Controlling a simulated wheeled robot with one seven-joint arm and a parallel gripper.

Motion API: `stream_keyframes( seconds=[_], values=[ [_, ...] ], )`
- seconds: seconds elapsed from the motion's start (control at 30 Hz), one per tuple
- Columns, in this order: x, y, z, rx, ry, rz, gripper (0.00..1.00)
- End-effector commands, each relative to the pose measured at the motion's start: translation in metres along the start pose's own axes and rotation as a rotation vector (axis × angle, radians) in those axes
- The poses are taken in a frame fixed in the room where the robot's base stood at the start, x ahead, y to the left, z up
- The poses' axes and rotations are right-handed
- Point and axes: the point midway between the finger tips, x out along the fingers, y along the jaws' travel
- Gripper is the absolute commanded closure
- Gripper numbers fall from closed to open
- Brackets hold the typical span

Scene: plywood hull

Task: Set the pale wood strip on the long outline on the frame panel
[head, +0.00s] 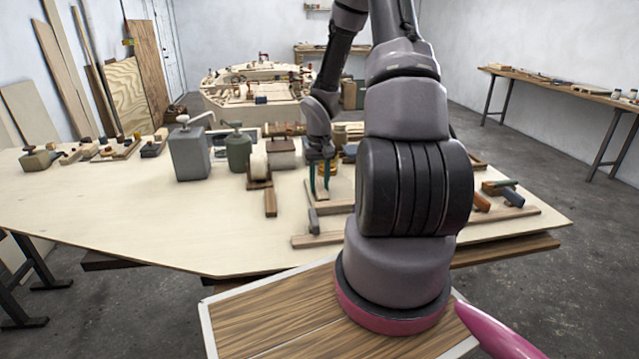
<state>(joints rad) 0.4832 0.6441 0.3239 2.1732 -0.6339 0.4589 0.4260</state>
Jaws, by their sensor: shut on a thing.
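My gripper (320,190) points down over the middle of the table, with its teal fingers shut on a small pale piece, which looks like the pale wood strip (321,187). The strip is low, just above or touching a wooden frame panel (336,208); I cannot tell which. My arm covers the right part of the panel. The long outline cannot be made out from here.
A grey can (188,152), a green can (238,150) and rolls on a stand (280,157) stand left of my gripper. A small wood block (270,203) and a dark tool (313,221) lie nearby. The left front of the plywood table (110,205) is clear.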

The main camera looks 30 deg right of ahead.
Motion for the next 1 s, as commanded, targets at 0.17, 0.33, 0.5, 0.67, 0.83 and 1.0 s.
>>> stream_keyframes(
  seconds=[0.17,0.33,0.5,0.67,0.83,1.0],
  values=[
    [0.001,0.000,0.000,0.001,0.000,0.000,1.00],
    [0.001,0.000,0.000,0.000,0.000,0.000,1.00],
    [0.001,0.000,0.000,0.000,0.000,0.000,0.33],
    [0.001,0.000,0.000,0.000,0.000,0.000,0.29],
    [0.000,0.000,0.000,0.000,0.000,0.000,0.29],
    [-0.017,0.000,-0.001,0.001,0.004,0.001,0.29]
  ],
)
